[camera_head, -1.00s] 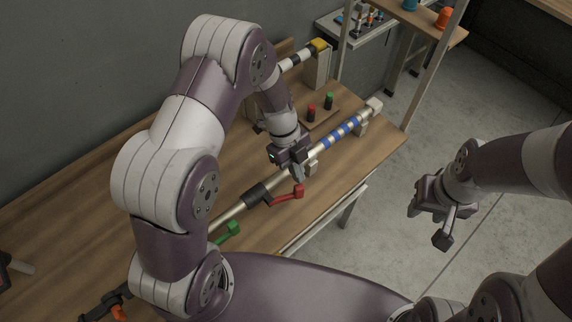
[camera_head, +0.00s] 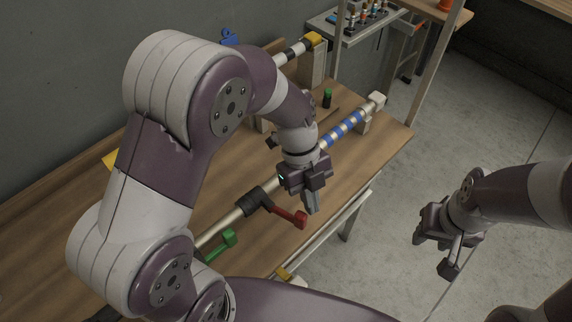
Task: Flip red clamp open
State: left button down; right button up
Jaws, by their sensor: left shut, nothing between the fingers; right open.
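The red clamp (camera_head: 290,216) is a red lever on a black collar (camera_head: 258,201) around the metal pipe (camera_head: 222,230) on the wooden bench. The lever sticks out to the lower right, toward the bench's front edge, and ends in a red block. My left gripper (camera_head: 313,209) is shut and empty, pointing down just right of the red block. I cannot tell whether its fingertips touch the block. My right gripper (camera_head: 450,258) is open and empty, off to the right above the floor, away from the bench.
A green lever (camera_head: 219,246) sits on the pipe to the lower left. A blue-banded stretch (camera_head: 345,130) of the pipe lies beyond my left gripper. A green-topped cylinder (camera_head: 327,98) stands at the back. A shelf frame (camera_head: 430,70) rises beyond the bench.

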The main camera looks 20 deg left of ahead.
pick_arm(q)
jog(key=shift+s+m, duration=0.25)
jog(key=shift+m, duration=0.05)
jog(key=shift+a, duration=0.15)
jog(key=shift+w+a, duration=0.15)
jog(key=shift+a, duration=0.55)
jog(key=p+v, duration=1)
jog(key=v, duration=0.2)
jog(key=shift+w+r+p, duration=0.15)
jog(key=shift+r+p, duration=0.2)
jog(key=shift+p, duration=0.05)
